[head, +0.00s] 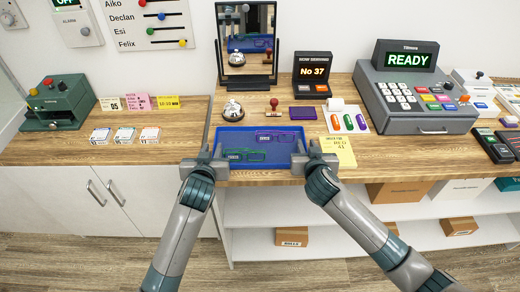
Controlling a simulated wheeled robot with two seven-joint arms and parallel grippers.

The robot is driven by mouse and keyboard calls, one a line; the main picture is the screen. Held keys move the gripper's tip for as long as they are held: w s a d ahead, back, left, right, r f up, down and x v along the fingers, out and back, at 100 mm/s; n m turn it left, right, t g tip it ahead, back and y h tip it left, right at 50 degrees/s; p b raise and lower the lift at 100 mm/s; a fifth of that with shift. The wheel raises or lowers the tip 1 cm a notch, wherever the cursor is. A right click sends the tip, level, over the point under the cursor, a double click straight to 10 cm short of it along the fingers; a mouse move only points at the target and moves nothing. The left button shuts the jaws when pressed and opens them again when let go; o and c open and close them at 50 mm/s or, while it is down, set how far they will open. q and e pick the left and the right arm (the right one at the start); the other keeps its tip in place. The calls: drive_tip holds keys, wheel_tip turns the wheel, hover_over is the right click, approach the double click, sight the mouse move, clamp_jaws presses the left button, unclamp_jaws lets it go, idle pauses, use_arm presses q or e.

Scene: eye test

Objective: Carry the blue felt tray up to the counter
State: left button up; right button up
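The blue felt tray (232,140) is at the front edge of the wooden counter (345,172), level as far as I can see. In it lie a purple-framed item (276,136) and a green-framed item (245,155), both like eyeglasses. My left gripper (212,154) is at the tray's left side and my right gripper (306,153) at its right side. Both appear shut on the tray's side walls, though the fingertips are small and partly hidden. I cannot tell whether the tray's underside touches the counter.
Behind the tray stand a bell (233,109), a stamp (274,104), a purple pad (303,113) and a mirror (247,45). A yellow note (340,151) lies right of the tray. A cash register (415,95) stands farther right. The lower left cabinet top (150,155) has free room in front.

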use_arm(q)
drive_tip(key=v, duration=0.9)
drive_tip(key=shift+s+r, duration=0.1)
use_arm(e)
drive_tip(key=shift+s, duration=0.2)
drive_tip(key=v, duration=1.1)
drive_tip(key=shift+s+r, duration=0.25)
idle(0.5)
